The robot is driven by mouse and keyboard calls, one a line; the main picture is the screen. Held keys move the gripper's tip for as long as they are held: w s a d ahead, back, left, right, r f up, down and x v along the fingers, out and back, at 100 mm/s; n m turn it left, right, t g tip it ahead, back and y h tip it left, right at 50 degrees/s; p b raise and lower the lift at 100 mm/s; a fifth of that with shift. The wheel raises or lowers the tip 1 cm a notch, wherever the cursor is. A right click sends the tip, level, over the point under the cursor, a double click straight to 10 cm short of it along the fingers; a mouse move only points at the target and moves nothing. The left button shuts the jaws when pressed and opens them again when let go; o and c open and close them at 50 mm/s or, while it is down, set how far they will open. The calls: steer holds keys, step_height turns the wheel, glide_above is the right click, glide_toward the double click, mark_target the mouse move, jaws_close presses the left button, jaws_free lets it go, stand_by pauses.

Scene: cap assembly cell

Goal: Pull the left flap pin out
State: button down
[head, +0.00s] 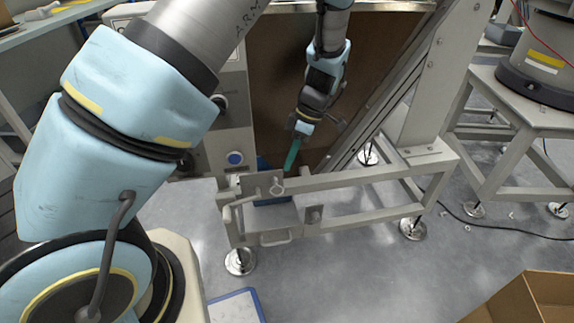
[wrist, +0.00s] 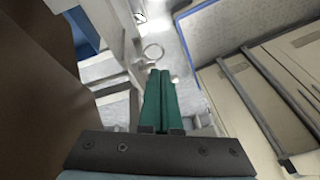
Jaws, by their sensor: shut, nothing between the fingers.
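A pale ring (wrist: 153,52), which looks like the pull ring of the flap pin, shows in the wrist view just beyond my fingertips. In the head view a small round metal part (head: 277,187) sits by an upright plate (head: 254,186) on the grey frame; I cannot tell for sure that it is the same ring. My gripper (head: 290,170) points down behind this frame with its green fingers together and empty. In the wrist view my gripper (wrist: 159,74) has its tips close to the ring, and I see nothing held. The pin's shaft cannot be made out.
The grey frame's rails (head: 370,175) run right from the plate, with a second small plate (head: 314,215) lower down. A brown panel (head: 275,75) stands behind my gripper. A blue button (head: 235,158) is on the post. An open cardboard box (head: 545,300) lies front right.

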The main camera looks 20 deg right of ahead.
mark_target(277, 185)
steer(key=x, duration=0.8)
steer(key=shift+b, duration=0.35)
steer(key=shift+s, duration=0.1)
steer(key=shift+s+a+p, duration=0.25)
steer(key=shift+s+p, duration=0.35)
steer(key=shift+s, duration=0.55)
